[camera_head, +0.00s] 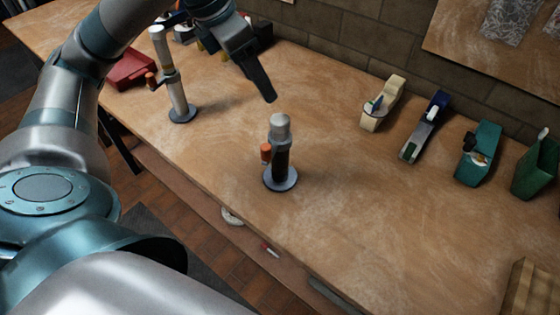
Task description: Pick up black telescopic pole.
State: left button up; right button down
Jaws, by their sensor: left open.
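The black telescopic pole (281,163) stands upright on a round grey base on the wooden workbench (345,225). It has a pale grey rounded top and an orange knob on its left side. My left gripper (262,80) is open, above and behind the pole as seen from the head, with nothing visible in it. One dark finger shows clearly, pointing down toward the pole's top but apart from it; the other finger is hard to make out. My right gripper is not in view.
A taller pale pole (168,75) with an orange knob stands to the left. A red object (130,68) lies behind it. Tape dispensers, including a cream one (383,103) and a teal one (478,153), stand along the brick wall. The bench around the black pole is clear.

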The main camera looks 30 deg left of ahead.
pick_arm(q)
jog(key=p, duration=0.2)
send_over(279, 119)
jog(key=s, duration=0.2)
jog(key=f, duration=0.8)
jog(key=shift+w+a, duration=0.25)
jog(key=shift+a, duration=0.1)
jog(key=shift+w+f, duration=0.15)
jog(key=shift+f, duration=0.2)
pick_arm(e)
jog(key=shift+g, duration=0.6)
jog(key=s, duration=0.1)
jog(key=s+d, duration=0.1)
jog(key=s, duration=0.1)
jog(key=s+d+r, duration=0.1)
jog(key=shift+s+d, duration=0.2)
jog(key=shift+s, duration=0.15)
pick_arm(q)
jog(key=shift+f, duration=0.1)
